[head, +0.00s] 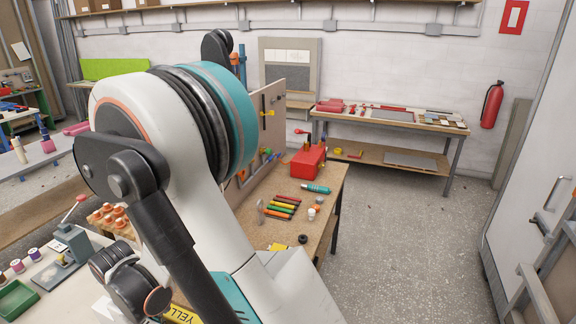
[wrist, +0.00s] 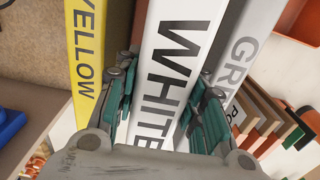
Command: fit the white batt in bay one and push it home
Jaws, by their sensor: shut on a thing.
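The white batt (wrist: 168,75), lettered WHITE, stands between the fingers of my gripper (wrist: 162,95) in the wrist view. My gripper is shut on it, with a teal and grey finger against each side. The yellow batt (wrist: 86,50), lettered YELLOW, is to its left. A grey batt (wrist: 240,55), its lettering partly hidden, is to its right. In the head view, part of the yellow batt (head: 186,315) shows at the bottom edge; my arm hides my gripper. I cannot make out bay one in either view.
In the wrist view, several brown, green and orange-edged boards (wrist: 262,120) stand right of the grey batt, and a blue object (wrist: 8,122) lies at the left. In the head view, a workbench (head: 330,185) holds a red toolbox (head: 308,162) and tools. Floor (head: 410,240) to the right is clear.

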